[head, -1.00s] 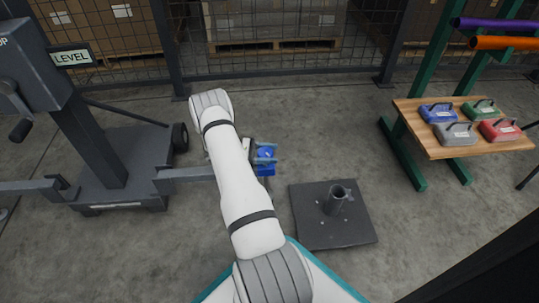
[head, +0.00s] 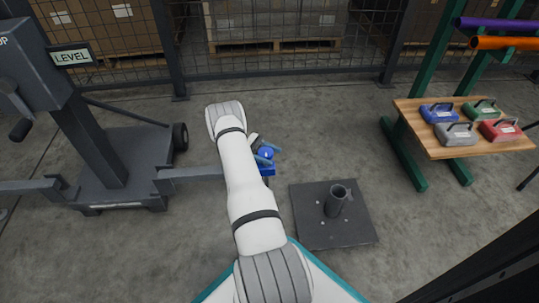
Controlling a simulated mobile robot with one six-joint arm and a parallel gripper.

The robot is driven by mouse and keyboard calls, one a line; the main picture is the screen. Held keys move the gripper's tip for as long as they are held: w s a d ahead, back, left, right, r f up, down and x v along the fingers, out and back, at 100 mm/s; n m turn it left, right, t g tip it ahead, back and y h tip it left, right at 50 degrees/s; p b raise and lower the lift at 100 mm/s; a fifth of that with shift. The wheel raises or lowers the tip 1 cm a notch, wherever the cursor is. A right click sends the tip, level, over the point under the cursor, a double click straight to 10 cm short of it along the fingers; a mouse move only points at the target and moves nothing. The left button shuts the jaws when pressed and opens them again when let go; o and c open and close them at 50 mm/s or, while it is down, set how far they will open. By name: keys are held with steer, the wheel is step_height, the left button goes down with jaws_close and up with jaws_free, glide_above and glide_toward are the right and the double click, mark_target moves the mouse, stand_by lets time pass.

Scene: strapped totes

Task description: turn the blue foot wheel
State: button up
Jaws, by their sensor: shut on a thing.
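The blue foot wheel (head: 266,154) is a small blue piece at the end of a grey stand arm, just right of my white arm in the head view. My gripper (head: 268,150) is at the wheel, with its light blue fingers on either side of it, shut on it. My arm hides much of the gripper and part of the grey stand arm. A blue block (head: 267,169) shows just below the wheel.
A grey wheeled stand (head: 105,165) with a LEVEL sign is at left. A dark base plate with a tube (head: 337,228) lies right of my arm. A wooden bench (head: 430,143) with coloured weights stands at right. A mesh fence runs behind.

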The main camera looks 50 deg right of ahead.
steer(key=shift+s, duration=0.15)
steer(key=o, duration=1)
steer(key=shift+c, duration=0.2)
step_height(320, 180, up, 10)
steer(key=p, duration=0.4)
steer(key=shift+p, duration=0.4)
steer(key=w+a+r+t+p, duration=0.1)
steer(key=a+r+t+p, duration=0.35)
steer(key=r, duration=0.75)
steer(key=a+r+m+t+y+p, duration=0.15)
steer(key=a+r+p, duration=0.5)
steer(key=r, duration=0.65)
steer(key=w+a+r+n+t+h+p, duration=0.1)
steer(key=a+r+t+p, duration=0.35)
steer(key=r, duration=0.75)
steer(key=s+a+r+m+t+y+p, duration=0.1)
steer(key=s+a+r+t+y+p, duration=0.1)
steer(key=s+a+r+t+p, duration=0.2)
steer(key=s+a+r+m+t+y+p, duration=0.1)
steer(key=s+a+r+t+y+p, duration=0.1)
steer(key=s+a+r+t+p, duration=0.3)
steer(key=s+a+r+p, duration=0.2)
steer(key=a+r+p, duration=0.3)
steer(key=r, duration=0.3)
steer(key=s+a+r+p, duration=0.2)
steer(key=a+r+p, duration=0.4)
steer(key=a+r, duration=0.1)
steer(key=shift+s+a+r+m, duration=0.35)
steer(key=shift+s+a+r, duration=0.05)
steer(key=shift+r, duration=0.45)
